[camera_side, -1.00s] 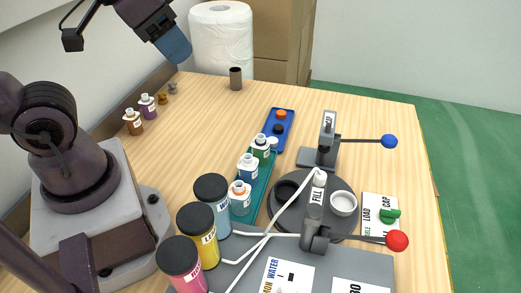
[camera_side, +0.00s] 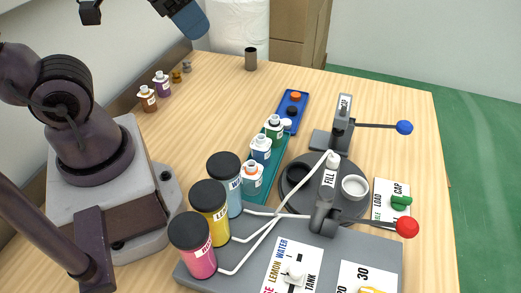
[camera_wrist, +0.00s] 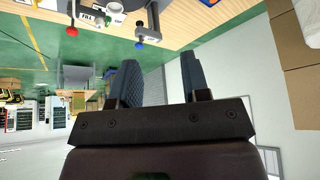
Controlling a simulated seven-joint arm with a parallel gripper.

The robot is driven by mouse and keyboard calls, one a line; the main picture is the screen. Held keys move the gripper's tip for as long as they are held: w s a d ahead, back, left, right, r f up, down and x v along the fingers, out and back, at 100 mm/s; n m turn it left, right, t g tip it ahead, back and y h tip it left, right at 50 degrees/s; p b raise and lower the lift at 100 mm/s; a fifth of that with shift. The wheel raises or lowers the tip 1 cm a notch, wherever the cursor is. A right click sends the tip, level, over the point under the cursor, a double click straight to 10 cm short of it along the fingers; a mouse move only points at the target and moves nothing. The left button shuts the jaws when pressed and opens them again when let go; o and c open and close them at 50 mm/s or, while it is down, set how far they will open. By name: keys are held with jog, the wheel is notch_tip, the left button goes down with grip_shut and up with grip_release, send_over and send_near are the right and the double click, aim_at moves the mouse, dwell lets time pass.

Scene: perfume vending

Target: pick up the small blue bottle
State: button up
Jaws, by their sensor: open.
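The small blue bottle (camera_side: 261,150), white-capped with a pale label, stands upright in the teal tray (camera_side: 229,214). It is the middle of three small bottles, between a green one (camera_side: 273,127) and an orange one (camera_side: 252,175). My gripper (camera_side: 190,22) is high at the top left of the side view, well above and behind the bottle, touching nothing. In the wrist view my gripper (camera_wrist: 160,62) has its two blue fingers apart with nothing between them. The small blue bottle cannot be made out in the wrist view.
Pink (camera_side: 193,246), yellow (camera_side: 211,211) and blue (camera_side: 224,183) tank bottles stand in front of the tray. The fill station (camera_side: 328,190) and cap press (camera_side: 341,125) with levers are to its right.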

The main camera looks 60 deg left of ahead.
dwell(0.4)
jog(key=shift+o, duration=1.4)
